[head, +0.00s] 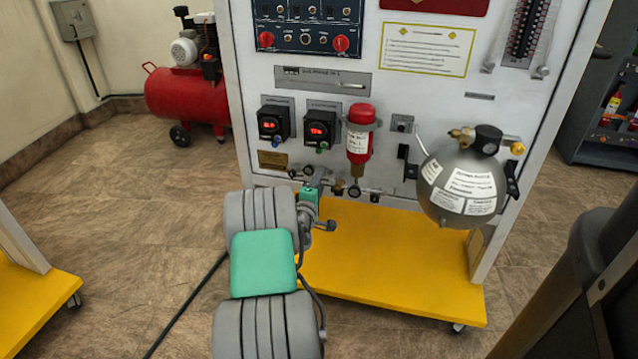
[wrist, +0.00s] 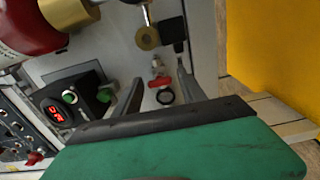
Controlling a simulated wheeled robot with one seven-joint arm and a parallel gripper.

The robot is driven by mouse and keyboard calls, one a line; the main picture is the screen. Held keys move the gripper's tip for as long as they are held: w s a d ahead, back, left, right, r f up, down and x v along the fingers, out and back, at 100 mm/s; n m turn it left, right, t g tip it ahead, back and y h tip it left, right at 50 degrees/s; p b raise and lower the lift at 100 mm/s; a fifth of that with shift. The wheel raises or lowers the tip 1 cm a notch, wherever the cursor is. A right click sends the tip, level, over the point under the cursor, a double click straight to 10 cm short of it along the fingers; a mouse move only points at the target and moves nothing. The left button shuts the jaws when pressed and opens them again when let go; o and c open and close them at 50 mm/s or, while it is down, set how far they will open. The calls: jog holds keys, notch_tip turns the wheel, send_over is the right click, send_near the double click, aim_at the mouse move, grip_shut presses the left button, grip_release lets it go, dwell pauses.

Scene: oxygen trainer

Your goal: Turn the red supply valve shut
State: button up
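The red supply valve (wrist: 160,83) shows in the wrist view as a small red handle on a metal fitting, low on the trainer panel. A black ring lies just below it in that picture. My gripper (wrist: 158,92) is open, with one finger on each side of the valve and gaps between the fingers and the red handle. Contact is not visible. In the head view my gripper (head: 318,178) reaches to the fittings at the panel's lower edge. There the arm and gripper largely hide the valve, and I cannot make it out clearly.
A red cylinder (head: 359,142) and a grey sphere (head: 462,184) hang to the right of my gripper. Two displays with red digits, one of them (head: 321,128), sit just above it. The yellow base (head: 400,265) juts out below. A red compressor (head: 185,95) stands back left.

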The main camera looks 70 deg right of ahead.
jog(key=shift+o, duration=0.6)
jog(key=s+a+p, duration=0.1)
jog(key=a, duration=0.6)
jog(key=shift+a, duration=0.35)
jog(key=shift+s, duration=0.1)
